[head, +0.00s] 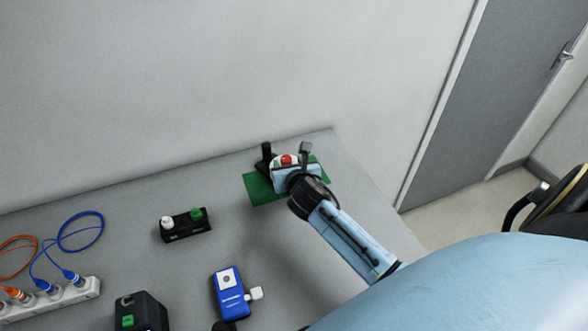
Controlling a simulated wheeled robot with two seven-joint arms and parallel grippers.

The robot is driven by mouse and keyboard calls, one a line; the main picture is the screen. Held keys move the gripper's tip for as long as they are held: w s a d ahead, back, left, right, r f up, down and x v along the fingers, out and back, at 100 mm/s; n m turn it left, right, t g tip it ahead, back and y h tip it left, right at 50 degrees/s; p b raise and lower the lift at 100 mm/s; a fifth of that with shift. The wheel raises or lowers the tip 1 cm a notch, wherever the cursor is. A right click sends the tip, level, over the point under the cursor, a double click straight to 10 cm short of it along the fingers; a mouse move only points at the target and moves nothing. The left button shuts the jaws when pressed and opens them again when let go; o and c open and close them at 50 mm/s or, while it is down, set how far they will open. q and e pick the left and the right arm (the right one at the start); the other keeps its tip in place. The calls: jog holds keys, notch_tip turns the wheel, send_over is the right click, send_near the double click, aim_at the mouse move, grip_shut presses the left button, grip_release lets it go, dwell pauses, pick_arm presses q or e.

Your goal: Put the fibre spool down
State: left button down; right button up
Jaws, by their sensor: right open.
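My right gripper (286,153) is open over the green mat (262,192) near the back right of the bench, its two dark fingers spread apart. A small round thing with a white rim and a red middle, likely the fibre spool (287,160), shows between the fingers. The gripper's light-blue body hides its lower part, so I cannot tell whether it rests on the mat or touches a finger. My left gripper is not in view.
A black holder (185,227) with a white and a green cap stands left of the mat. A blue handheld meter (229,294), a black box (140,313), a white power strip (50,301) and looped blue and orange cables (82,231) lie nearer. The wall rises behind the bench (130,203).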

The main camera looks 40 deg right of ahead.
jog(key=v, duration=0.6)
dwell(0.5)
